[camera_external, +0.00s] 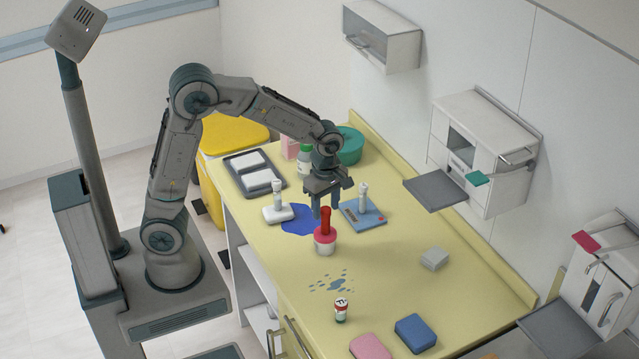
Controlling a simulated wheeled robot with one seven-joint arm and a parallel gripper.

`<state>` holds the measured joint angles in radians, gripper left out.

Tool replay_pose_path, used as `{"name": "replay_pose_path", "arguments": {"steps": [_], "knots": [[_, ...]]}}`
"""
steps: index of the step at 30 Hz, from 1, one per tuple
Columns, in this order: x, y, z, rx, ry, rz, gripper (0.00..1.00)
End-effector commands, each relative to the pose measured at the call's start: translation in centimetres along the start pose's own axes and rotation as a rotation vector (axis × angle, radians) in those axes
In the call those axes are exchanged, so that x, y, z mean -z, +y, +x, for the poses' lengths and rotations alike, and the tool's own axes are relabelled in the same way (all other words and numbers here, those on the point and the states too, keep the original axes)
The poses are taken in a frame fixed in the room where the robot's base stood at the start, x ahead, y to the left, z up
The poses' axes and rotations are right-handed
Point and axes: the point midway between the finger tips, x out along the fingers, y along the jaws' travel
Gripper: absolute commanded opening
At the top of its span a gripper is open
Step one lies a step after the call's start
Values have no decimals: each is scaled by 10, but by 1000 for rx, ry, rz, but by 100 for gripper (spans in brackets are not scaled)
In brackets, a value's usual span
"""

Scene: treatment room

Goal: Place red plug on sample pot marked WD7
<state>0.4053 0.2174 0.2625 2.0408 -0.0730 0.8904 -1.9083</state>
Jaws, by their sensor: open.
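The red plug (326,222) stands upright, its wide red base on top of a white pot (325,247) near the middle of the counter. No mark on this pot is readable from here. My gripper (326,209) points down with its fingers apart, right at the plug's upper end. I cannot tell whether the fingers touch it. WD7 cannot be read anywhere.
A white-handled block (279,215), a blue spill (299,222) and a blue device (372,219) lie around my gripper. Blue splashes (335,284), a grey block (435,259), a pink sponge (370,346) and a blue sponge (415,333) lie forward. An open wall-cabinet flap (433,190) juts out right.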

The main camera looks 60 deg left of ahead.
Motion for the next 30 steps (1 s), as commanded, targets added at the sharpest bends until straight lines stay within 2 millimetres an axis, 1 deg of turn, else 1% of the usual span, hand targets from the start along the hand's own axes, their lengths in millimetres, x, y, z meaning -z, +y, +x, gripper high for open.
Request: {"name": "replay_pose_path", "arguments": {"steps": [1, 3, 6, 9, 14, 17, 20, 25, 30], "knots": [[0, 1, -12, -5, -3, 0, 46], [0, 1, -27, -4, -3, -1, 46], [0, 0, -46, -3, -1, 0, 46], [0, 0, -61, -3, -1, 0, 46], [1, -1, -74, -2, -2, 7, 46], [8, -6, -79, -8, -11, 65, 46], [19, -18, -85, -29, -28, 201, 46], [45, -48, -94, -91, -44, 544, 46], [68, -79, -98, -163, -20, 901, 46]]}}
